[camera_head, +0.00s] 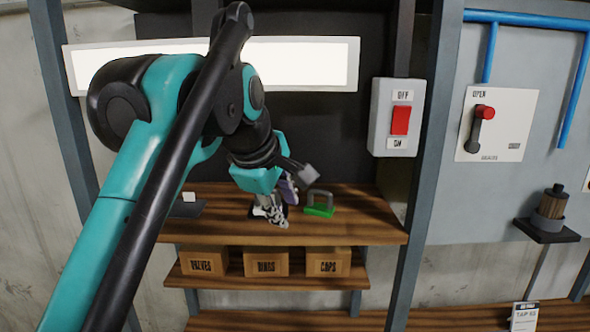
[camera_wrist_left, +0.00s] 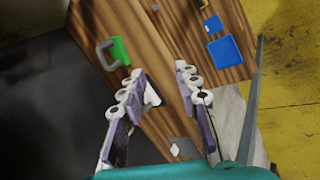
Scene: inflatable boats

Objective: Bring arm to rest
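My left arm reaches up from the lower left in the head view and bends down over the wooden bench shelf. Its left gripper (camera_head: 278,208) hangs in front of the shelf with its fingers pointing down. In the left wrist view the left gripper (camera_wrist_left: 160,72) has its two fingers spread apart, with nothing between them but the wooden surface behind. A green block with a grey handle (camera_head: 319,204) stands just right of the gripper. It also shows in the left wrist view (camera_wrist_left: 115,50), beyond the left finger. My right gripper is not in view.
The wooden shelf (camera_head: 375,228) carries a dark flat item (camera_head: 188,209) at left. Labelled boxes (camera_head: 266,263) sit below it. A red switch (camera_head: 400,120) and a red-handled lever (camera_head: 483,113) are on the wall at right. Blue pieces (camera_wrist_left: 223,52) lie on the wood.

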